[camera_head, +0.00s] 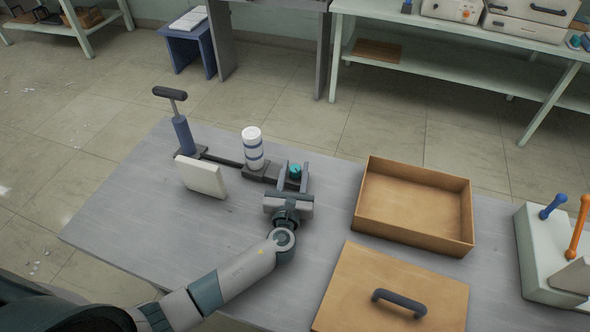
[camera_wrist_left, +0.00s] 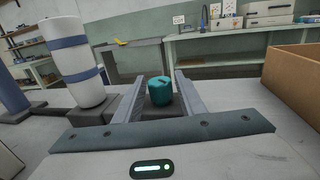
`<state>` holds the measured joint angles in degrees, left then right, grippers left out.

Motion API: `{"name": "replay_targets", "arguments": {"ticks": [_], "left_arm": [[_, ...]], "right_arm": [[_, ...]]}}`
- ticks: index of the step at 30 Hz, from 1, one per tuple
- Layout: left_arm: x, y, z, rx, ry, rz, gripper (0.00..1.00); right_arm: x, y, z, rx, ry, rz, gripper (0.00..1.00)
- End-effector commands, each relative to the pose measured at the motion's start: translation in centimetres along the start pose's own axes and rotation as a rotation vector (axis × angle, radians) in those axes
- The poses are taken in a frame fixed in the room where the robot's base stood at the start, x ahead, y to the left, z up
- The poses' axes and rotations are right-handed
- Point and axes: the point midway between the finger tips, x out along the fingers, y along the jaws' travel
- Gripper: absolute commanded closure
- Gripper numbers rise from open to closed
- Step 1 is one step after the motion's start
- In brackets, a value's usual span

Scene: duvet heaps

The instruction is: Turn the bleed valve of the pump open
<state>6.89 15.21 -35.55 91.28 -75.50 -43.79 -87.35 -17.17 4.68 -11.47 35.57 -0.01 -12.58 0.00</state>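The pump stands on the grey table, with a blue cylinder (camera_head: 183,134) topped by a dark T-handle at its left end. A white canister with blue bands (camera_head: 253,150) stands on its middle block, and also shows in the left wrist view (camera_wrist_left: 77,62). The teal bleed valve knob (camera_head: 295,171) is at the pump's right end. In the left wrist view the knob (camera_wrist_left: 160,90) sits between the two fingers of my left gripper (camera_wrist_left: 158,92), with gaps on both sides. My left gripper is open around it. My right gripper is not in view.
A white panel (camera_head: 202,177) stands just in front of the pump. An open wooden box (camera_head: 414,243) and its lid with a dark handle (camera_head: 340,297) lie to the right. A pale block with blue and orange levers (camera_head: 538,262) stands at the right edge.

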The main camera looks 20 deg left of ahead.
Motion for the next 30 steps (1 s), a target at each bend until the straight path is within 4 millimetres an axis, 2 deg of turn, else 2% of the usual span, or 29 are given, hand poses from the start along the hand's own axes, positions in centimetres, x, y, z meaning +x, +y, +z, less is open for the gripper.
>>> {"name": "replay_targets", "arguments": {"ticks": [1, 3, 4, 17, 23, 30], "left_arm": [[0.0, 0.0, 0.0, 0.000, 0.000, 0.000, 0.77], [0.0, 0.0, 0.0, 0.000, 0.000, 0.000, 0.93], [0.0, 0.0, 0.0, 0.000, 0.000, 0.000, 0.97], [0.0, 0.1, -0.1, 0.003, 0.000, -0.050, 0.96], [0.0, 0.2, -0.1, 0.005, -0.002, -0.149, 0.96], [0.1, 0.2, -0.3, 0.005, -0.002, -0.324, 0.96]], "right_arm": [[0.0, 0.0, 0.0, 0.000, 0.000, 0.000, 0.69], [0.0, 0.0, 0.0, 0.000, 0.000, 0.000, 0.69], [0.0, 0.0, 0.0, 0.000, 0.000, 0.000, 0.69], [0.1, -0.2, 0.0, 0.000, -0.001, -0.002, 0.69], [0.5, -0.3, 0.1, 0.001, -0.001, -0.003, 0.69], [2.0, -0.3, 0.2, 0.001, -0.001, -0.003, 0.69]]}}
